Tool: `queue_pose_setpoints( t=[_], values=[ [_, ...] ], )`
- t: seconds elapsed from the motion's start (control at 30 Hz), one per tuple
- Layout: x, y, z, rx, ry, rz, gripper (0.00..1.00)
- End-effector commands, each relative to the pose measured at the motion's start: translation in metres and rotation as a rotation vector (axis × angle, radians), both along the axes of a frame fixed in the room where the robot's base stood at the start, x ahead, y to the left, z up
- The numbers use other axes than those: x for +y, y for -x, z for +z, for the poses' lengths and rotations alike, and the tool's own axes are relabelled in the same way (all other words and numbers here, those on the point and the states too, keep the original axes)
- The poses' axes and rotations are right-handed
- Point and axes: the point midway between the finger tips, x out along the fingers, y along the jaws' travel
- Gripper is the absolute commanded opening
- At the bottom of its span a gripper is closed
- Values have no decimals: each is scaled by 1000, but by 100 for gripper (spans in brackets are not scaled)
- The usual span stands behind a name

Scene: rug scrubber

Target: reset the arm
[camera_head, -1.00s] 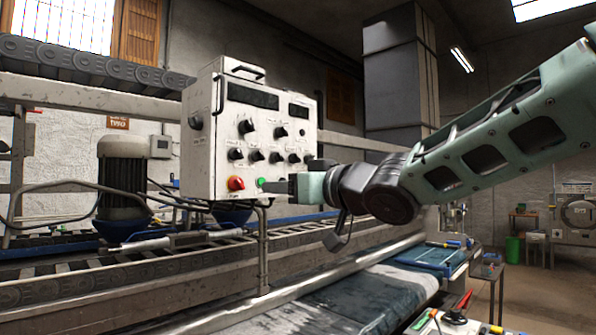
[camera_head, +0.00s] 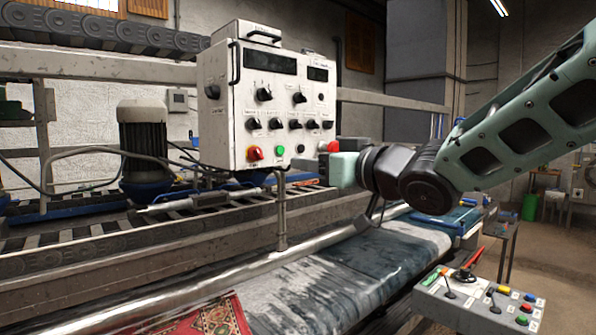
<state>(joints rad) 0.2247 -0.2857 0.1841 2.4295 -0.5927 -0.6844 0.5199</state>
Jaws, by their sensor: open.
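My green and black arm reaches in from the right in the head view. My gripper (camera_head: 322,164) is open and empty, at the lower right corner of the white control box (camera_head: 262,95). Its fingers point left at the box and are seen from the side, so the gap between them hardly shows. The green button (camera_head: 280,150) on the box lies to the left of the fingers, apart from them. A red knob (camera_head: 255,153) sits left of the green button.
A small grey control panel (camera_head: 470,309) with joysticks and coloured buttons stands at the lower right. A wet, foamy dark belt (camera_head: 380,255) carries a red patterned rug (camera_head: 205,320). A motor (camera_head: 143,135) stands on the left. Floor is open at right.

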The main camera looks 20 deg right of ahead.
Motion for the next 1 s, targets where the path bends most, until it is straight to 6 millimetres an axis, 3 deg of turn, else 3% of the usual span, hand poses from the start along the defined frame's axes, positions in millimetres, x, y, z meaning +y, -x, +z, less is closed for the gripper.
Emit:
queue_pose_setpoints(
  t=[0.17, 0.27, 0.37, 0.47, 0.57, 0.7, 0.8, 0.9, 1.0],
  values=[
    [0, 0, 0, 0, 0, 0, 51],
    [8, -1, -15, 54, 11, -6, 51],
    [27, 2, -54, 193, 50, -18, 51],
    [54, 20, -112, 405, 127, -14, 51],
    [81, 56, -170, 640, 235, 19, 51],
    [108, 128, -233, 947, 407, 110, 51],
    [117, 181, -261, 1129, 522, 185, 51],
    [120, 223, -276, 1262, 612, 249, 51],
    [121, 249, -282, 1344, 669, 291, 51]
  ],
)
